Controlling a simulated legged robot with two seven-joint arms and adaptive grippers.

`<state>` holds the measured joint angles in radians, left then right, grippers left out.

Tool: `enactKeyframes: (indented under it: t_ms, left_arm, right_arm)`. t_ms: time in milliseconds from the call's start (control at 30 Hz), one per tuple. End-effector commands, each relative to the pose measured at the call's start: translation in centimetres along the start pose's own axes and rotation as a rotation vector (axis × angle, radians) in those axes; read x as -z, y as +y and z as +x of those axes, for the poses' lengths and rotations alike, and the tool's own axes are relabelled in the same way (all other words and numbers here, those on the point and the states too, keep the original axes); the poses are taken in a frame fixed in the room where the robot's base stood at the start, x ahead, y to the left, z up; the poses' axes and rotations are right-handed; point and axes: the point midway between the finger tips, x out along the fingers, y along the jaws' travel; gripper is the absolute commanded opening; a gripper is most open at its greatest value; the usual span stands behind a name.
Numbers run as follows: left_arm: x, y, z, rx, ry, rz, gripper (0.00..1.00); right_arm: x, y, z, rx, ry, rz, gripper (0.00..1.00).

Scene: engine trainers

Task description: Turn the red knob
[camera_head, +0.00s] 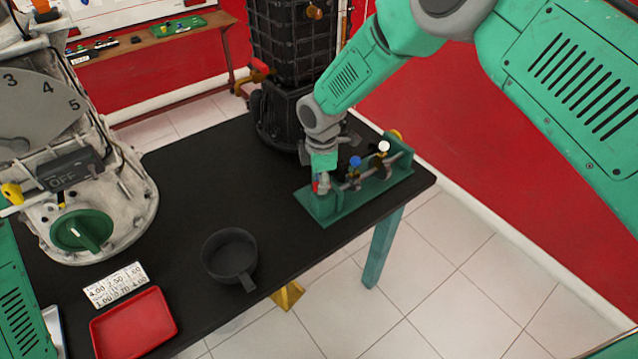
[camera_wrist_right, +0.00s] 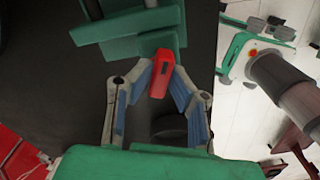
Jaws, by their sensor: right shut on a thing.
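The red knob (camera_wrist_right: 159,78) shows between the fingers of my right gripper (camera_wrist_right: 162,70) in the right wrist view. The fingers are shut on its sides. In the head view my right gripper (camera_head: 321,186) is at the left end of a green valve stand (camera_head: 345,207) near the table's right edge. Only a small red part of the knob (camera_head: 316,187) shows there; the gripper hides the rest. A blue knob (camera_head: 355,161) and a white knob (camera_head: 384,147) stand farther right on the same stand. My left gripper is not in view.
A tall black engine part (camera_head: 290,60) stands behind the gripper on the black table (camera_head: 200,165). A dark pan (camera_head: 230,255), a red tray (camera_head: 133,325) and a number card (camera_head: 115,285) lie at the front. A grey machine with a green dial (camera_head: 82,230) stands left.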

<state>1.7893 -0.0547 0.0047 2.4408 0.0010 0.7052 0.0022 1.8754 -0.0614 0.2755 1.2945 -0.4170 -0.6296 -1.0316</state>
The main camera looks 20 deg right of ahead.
Motion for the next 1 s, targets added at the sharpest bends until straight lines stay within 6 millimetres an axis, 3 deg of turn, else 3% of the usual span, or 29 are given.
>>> enactKeyframes:
  t_ms: [1000]
  left_arm:
    - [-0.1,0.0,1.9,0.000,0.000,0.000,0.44]
  right_arm:
    - [-0.3,0.1,0.0,-0.007,-0.005,0.951,0.00]
